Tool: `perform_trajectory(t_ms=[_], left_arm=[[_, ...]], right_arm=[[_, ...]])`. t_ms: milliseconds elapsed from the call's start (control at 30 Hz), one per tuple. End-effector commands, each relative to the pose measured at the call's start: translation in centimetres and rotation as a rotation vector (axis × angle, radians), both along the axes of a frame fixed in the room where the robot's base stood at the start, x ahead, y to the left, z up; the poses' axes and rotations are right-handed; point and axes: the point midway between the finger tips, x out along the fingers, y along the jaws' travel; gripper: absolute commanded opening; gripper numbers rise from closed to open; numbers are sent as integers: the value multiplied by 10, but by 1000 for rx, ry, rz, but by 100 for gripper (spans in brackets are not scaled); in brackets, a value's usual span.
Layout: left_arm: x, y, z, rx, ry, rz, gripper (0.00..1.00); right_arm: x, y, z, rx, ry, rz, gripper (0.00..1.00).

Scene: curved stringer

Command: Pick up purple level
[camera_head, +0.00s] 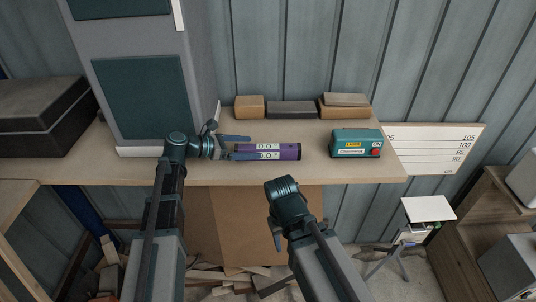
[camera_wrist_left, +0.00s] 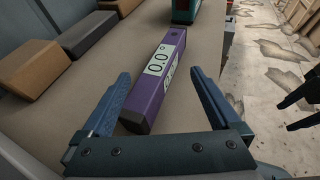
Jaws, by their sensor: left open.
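The purple level (camera_head: 285,151), a bar with white display panels, lies on the wooden bench near its front edge. My left gripper (camera_head: 238,147) is at its left end, with the jaws apart. In the left wrist view the purple level (camera_wrist_left: 159,80) runs away from me, its near end between the open blue fingers of my left gripper (camera_wrist_left: 160,105).
A teal box with a red knob (camera_head: 356,143) stands right of the level on the bench (camera_head: 330,173). Several brown and dark blocks (camera_head: 291,107) line the back. A grey panelled unit (camera_head: 138,75) and a black case (camera_head: 40,115) are on the left. The bench front edge is close.

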Motion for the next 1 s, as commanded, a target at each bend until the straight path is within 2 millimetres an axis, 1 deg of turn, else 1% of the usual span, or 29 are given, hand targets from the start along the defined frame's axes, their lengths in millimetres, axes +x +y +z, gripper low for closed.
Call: perform_trajectory(t_ms=[133,233,533,600,767,800,867,1000], left_arm=[[1,-1,-1,0,0,0,97],[4,-7,-4,0,1,-2,97],[19,-42,-19,0,-1,-3,97],[20,-45,-19,0,-1,-3,97],[20,-44,-18,0,-1,-1,97],[20,-44,-18,0,-1,0,93],[20,-44,-17,0,-1,0,82],[20,-44,-17,0,-1,-1,57]], right_arm=[[0,0,-1,0,0,0,50],[0,0,-4,0,0,0,50],[0,0,-18,0,-1,-2,50],[0,0,-19,0,-1,-2,50],[0,0,-18,0,-1,-2,50],[0,0,-18,0,-1,-2,50],[0,0,-18,0,-1,-2,50],[0,0,-18,0,-1,-2,50]])
